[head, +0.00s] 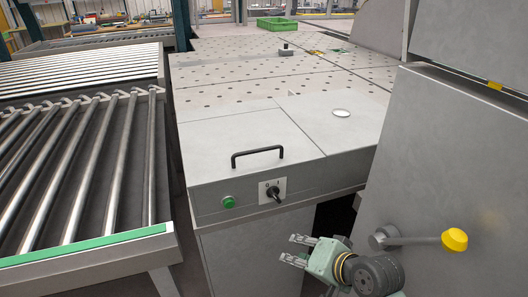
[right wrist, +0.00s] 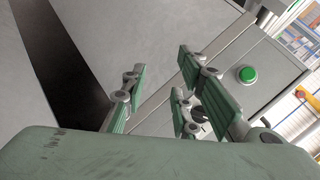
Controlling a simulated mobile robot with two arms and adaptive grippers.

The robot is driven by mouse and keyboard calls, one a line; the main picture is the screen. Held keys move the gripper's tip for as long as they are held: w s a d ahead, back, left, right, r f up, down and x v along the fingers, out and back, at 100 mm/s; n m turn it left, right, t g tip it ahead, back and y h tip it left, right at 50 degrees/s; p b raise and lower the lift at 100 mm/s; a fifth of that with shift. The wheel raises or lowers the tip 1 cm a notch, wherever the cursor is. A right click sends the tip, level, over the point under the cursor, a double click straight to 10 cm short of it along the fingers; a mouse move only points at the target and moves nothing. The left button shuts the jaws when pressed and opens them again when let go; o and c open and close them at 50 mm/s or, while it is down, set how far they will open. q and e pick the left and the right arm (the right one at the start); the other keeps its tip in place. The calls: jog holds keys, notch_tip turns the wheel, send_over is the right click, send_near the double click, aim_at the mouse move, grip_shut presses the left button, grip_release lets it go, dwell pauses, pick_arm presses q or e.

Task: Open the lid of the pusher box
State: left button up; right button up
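The pusher box (head: 325,165) is a grey metal box at the near end of the perforated table. Its flat lid (head: 225,132) appears closed, flush with the neighbouring panel, and carries a black bar handle (head: 257,154) near its front edge. The front face holds a green button (head: 228,202) and a black rotary switch (head: 272,192). My right gripper (head: 290,249) is open and empty, below and right of the switch, apart from the handle. In the right wrist view the green button (right wrist: 247,74) shows beyond its spread fingers (right wrist: 160,78). My left gripper is not in view.
A roller conveyor (head: 75,175) with a green edge stands left. A grey cabinet (head: 450,150) with a yellow-knobbed lever (head: 453,240) stands close on the right. A round white disc (head: 342,113) lies on the right panel. A green crate (head: 277,24) sits far back. Space above the lid is clear.

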jog(key=w+a+r+m+t+y, duration=0.1)
jog(key=w+a+r+m+y, duration=0.1)
jog(key=w+r, duration=0.4)
jog(key=m+t+y, duration=0.2)
jog(key=m+y, duration=0.1)
jog(key=m, duration=0.1)
send_near(259, 151)
jog(key=r+x, duration=0.1)
jog(key=x, duration=0.5)
jog(key=p+x, duration=0.1)
jog(key=x, duration=0.1)
jog(key=f+x, duration=0.1)
jog(key=x, duration=0.1)
jog(key=shift+w+f+p, duration=0.15)
jog(key=shift+w+p, duration=0.15)
jog(key=shift+p, duration=0.1)
jog(key=shift+c, duration=0.3)
grip_shut()
jog(key=shift+f, duration=0.1)
